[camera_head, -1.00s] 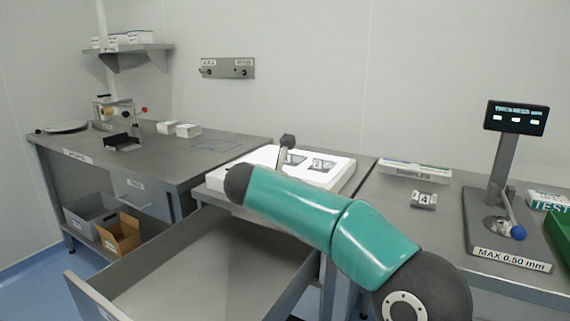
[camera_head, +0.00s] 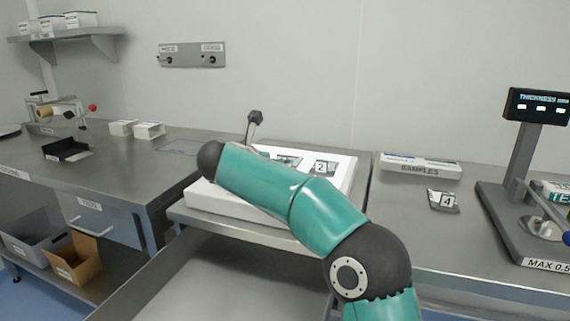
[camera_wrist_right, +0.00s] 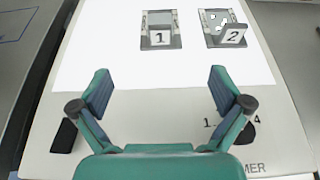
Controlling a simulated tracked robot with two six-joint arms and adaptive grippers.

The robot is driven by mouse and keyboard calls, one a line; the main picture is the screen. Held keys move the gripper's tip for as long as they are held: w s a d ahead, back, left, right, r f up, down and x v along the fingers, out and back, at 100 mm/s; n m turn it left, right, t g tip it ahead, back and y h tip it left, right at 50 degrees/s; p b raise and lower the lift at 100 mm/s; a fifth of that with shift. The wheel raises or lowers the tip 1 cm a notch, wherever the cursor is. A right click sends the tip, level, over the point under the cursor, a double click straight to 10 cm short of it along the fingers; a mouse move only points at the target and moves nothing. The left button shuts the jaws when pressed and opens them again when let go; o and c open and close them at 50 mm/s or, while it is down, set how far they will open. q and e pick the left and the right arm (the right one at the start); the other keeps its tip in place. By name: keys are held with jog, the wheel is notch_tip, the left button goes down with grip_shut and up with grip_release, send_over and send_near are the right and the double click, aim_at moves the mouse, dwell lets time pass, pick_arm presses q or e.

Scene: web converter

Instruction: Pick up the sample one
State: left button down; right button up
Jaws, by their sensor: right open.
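Sample one, with a white label "1" (camera_wrist_right: 160,38), stands on the white lit panel (camera_wrist_right: 100,40) at the top middle of the right wrist view. In the head view the panel (camera_head: 345,175) is partly behind my teal right arm. My right gripper (camera_wrist_right: 162,88) is open, its two fingers wide apart with nothing between them. In the wrist view, sample one lies beyond the fingertips, roughly in line with the gap. Sample two (camera_wrist_right: 226,30), labelled "2", stands to its right; it also shows in the head view (camera_head: 325,168). My left gripper is out of view.
An open drawer (camera_head: 215,275) lies below the panel. On the right bench are a small piece labelled "4" (camera_head: 444,201), a samples box (camera_head: 420,166) and a thickness gauge (camera_head: 520,180). A black tray (camera_head: 66,150) and small boxes (camera_head: 148,130) stand on the left bench.

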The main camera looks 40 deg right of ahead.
jog(key=x, duration=0.6)
jog(key=shift+w, duration=0.1)
jog(key=shift+x, duration=2.55)
jog(key=c, duration=1.2)
